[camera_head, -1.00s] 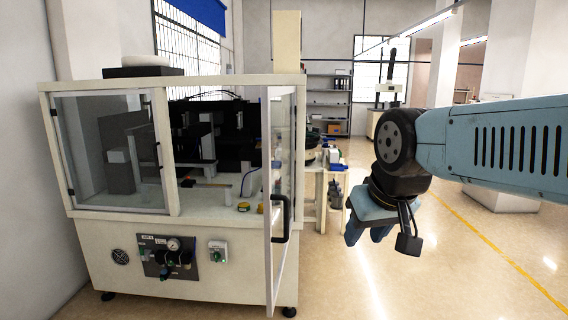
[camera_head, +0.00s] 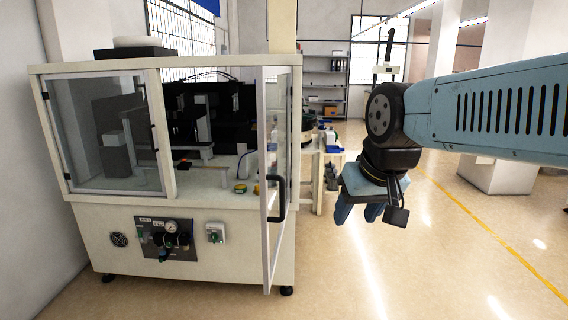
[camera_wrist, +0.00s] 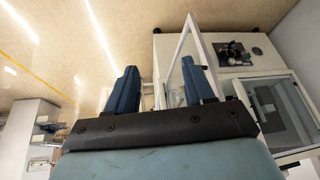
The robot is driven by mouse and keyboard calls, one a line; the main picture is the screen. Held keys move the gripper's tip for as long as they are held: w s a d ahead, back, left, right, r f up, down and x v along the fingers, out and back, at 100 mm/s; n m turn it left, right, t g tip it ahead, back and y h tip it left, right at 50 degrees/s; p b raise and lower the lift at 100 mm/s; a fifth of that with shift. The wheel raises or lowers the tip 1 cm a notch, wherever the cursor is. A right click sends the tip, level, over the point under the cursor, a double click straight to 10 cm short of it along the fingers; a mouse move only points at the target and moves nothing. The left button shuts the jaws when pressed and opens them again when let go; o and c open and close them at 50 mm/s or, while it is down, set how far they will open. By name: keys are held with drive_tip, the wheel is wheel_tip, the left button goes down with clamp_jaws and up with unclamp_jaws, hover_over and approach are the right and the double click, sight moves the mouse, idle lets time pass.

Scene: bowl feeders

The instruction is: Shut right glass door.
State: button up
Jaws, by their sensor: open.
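The right glass door (camera_head: 266,190) of the cream machine (camera_head: 90,235) stands open, swung outward toward me and seen nearly edge-on. Its black handle (camera_head: 279,198) is on the door frame's outer side. The left glass door (camera_head: 105,130) is closed. My gripper (camera_head: 358,210) hangs to the right of the open door, apart from it, with its blue fingers spread and nothing between them. In the wrist view my gripper (camera_wrist: 155,92) is open, and the white-framed door (camera_wrist: 183,45) appears behind its right finger, which hides part of it.
A control panel with a gauge (camera_head: 165,238) is on the machine's lower front. A small table with items (camera_head: 322,165) stands behind the door, right of the machine. The floor (camera_head: 420,270) in front and to the right is clear.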

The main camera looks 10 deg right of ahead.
drive_tip(key=w+f+m+g+y, duration=0.1)
drive_tip(key=m, duration=0.1)
drive_tip(key=w+a+f+m+g+y, duration=0.1)
drive_tip(key=w+m+g+y, duration=0.1)
drive_tip(key=w+f+m+g+y, duration=0.1)
drive_tip(key=w+m, duration=0.1)
drive_tip(key=shift+a+f+g, duration=0.1)
drive_tip(key=shift+a+g, duration=0.2)
drive_tip(key=shift+g, duration=0.1)
drive_tip(key=c, duration=0.9)
drive_tip(key=w+m+y, duration=0.1)
drive_tip(key=w+m+g+y, duration=0.1)
drive_tip(key=w+y, duration=0.1)
drive_tip(key=w+m+y, duration=0.1)
drive_tip(key=w+m, duration=0.1)
drive_tip(key=shift+d+f+y, duration=0.15)
drive_tip(key=shift+f+y, duration=0.1)
drive_tip(key=shift+y, duration=0.05)
clamp_jaws()
drive_tip(key=w+d+f+m+t+y, duration=0.2)
drive_tip(key=w+d+m+t+y, duration=0.1)
drive_tip(key=w+d+m+y, duration=0.75)
drive_tip(key=w+a+n+h, duration=0.1)
drive_tip(key=w+a, duration=0.3)
drive_tip(key=a, duration=0.9)
drive_tip(key=shift+w+a+f+h, duration=0.2)
drive_tip(key=shift+a+h, duration=0.15)
